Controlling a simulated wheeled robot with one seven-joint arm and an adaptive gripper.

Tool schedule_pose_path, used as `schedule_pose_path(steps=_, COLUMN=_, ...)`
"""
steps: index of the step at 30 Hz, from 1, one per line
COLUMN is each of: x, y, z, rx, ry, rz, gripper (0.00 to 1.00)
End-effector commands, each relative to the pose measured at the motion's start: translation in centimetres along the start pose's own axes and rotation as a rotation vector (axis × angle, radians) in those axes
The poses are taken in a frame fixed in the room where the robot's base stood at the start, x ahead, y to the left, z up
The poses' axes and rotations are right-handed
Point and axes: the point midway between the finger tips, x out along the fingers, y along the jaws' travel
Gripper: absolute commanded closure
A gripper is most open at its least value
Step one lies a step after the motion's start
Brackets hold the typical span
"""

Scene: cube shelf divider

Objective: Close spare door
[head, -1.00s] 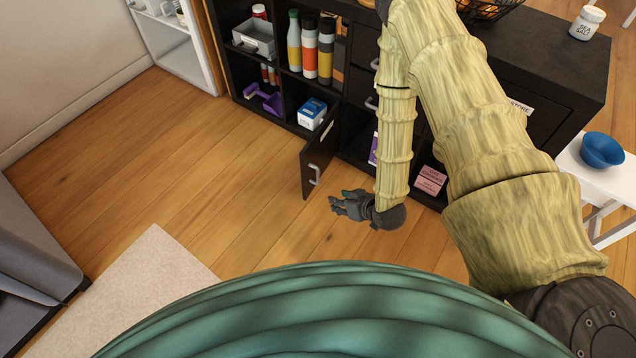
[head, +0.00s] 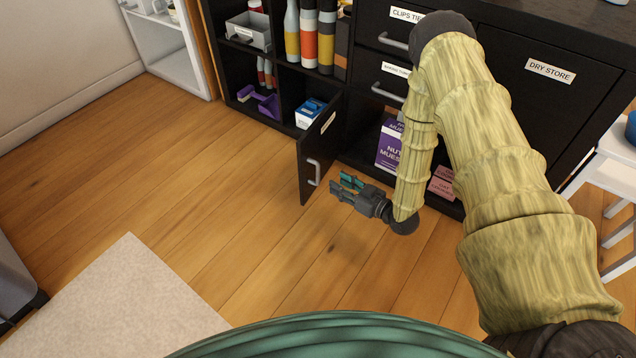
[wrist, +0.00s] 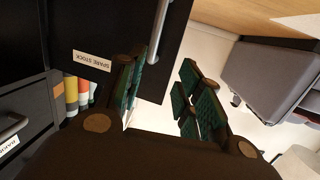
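The spare door (head: 318,150) is a small black door with a silver bar handle (head: 314,172). It stands swung open from the lower row of the black shelf unit, sticking out into the room. In the wrist view the door (wrist: 105,35) fills the upper left, with a "SPARE STOCK" label (wrist: 92,61). My gripper (head: 342,188) is just right of the door, low above the floor, its fingers pointing left. In the wrist view the fingers (wrist: 160,85) are spread apart with nothing between them. I cannot tell whether a finger touches the door.
The black shelf unit (head: 560,45) has drawers above and open cubes. A purple muesli box (head: 389,146) and pink boxes (head: 441,182) stand in cubes right of the door. A blue-and-white box (head: 309,113) sits left of it. A white stool (head: 610,165) stands at right.

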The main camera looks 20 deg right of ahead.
Motion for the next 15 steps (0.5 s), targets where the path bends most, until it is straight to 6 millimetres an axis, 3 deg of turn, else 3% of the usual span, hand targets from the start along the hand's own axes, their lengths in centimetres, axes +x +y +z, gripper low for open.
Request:
schedule_pose_path(steps=1, x=0.3, y=0.5, z=1.6, rx=-0.009, ry=0.026, rz=-0.009, gripper=0.65)
schedule_pose_path(steps=3, x=0.5, y=1.0, z=2.0, rx=-0.02, ry=0.057, rz=-0.022, gripper=0.65)
schedule_pose_path(steps=15, x=1.4, y=1.9, z=2.4, rx=-0.045, ry=0.129, rz=-0.054, gripper=0.65)
